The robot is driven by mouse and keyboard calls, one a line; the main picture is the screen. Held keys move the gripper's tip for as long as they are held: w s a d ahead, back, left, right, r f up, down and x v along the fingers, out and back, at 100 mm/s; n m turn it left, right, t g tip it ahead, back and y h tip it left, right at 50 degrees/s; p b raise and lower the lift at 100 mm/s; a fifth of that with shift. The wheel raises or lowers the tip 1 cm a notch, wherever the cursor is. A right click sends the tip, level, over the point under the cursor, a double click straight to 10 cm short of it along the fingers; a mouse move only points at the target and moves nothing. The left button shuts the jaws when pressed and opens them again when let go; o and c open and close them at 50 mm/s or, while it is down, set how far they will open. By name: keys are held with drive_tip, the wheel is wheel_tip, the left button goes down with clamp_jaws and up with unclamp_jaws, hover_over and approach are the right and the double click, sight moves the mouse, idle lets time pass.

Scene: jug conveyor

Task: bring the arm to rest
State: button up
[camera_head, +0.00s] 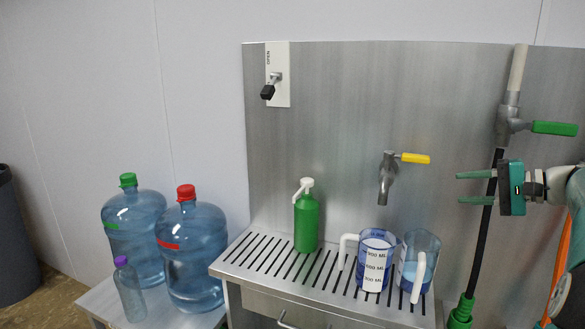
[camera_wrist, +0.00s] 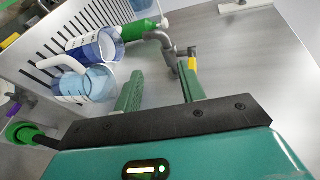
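My gripper (camera_head: 461,187) is at the right of the head view, in front of the steel back panel. Its two green fingers point left, are spread apart and have nothing between them. In the wrist view my gripper (camera_wrist: 158,70) also shows open and empty. The tap with the yellow handle (camera_head: 413,158) is to the left of the fingertips, apart from them in the head view. The jug with printed measure marks (camera_head: 374,262) and a second clear jug (camera_head: 424,246) stand upright on the slotted counter (camera_head: 262,272), lower than my gripper.
A green pump bottle (camera_head: 307,222) stands on the counter. A black hose (camera_head: 483,245) hangs behind my gripper, below the green-handled valve (camera_head: 553,128). Large blue bottles (camera_head: 190,255) and a small purple-capped bottle (camera_head: 130,292) stand at the left. A dark bin (camera_head: 18,240) is farther left.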

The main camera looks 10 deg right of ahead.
drive_tip(key=s+a+f+n+g+h, duration=0.1)
drive_tip(key=a+f+g+h, duration=0.15)
drive_tip(key=a, duration=0.95)
drive_tip(key=a+f+n+g+h, duration=0.1)
drive_tip(key=a+f+n+g, duration=0.15)
drive_tip(key=a, duration=0.85)
drive_tip(key=s+a+f+n+h, duration=0.3)
drive_tip(key=s+a+f, duration=0.3)
drive_tip(key=s, duration=0.3)
drive_tip(key=s+a+f+n+g+h, duration=0.1)
drive_tip(key=s+a+f+n+h, duration=0.2)
drive_tip(key=s+a+f, duration=0.4)
drive_tip(key=shift+s+a+n, duration=0.4)
drive_tip(key=shift+s+n, duration=0.15)
drive_tip(key=shift+s, duration=0.45)
drive_tip(key=shift+r, duration=0.1)
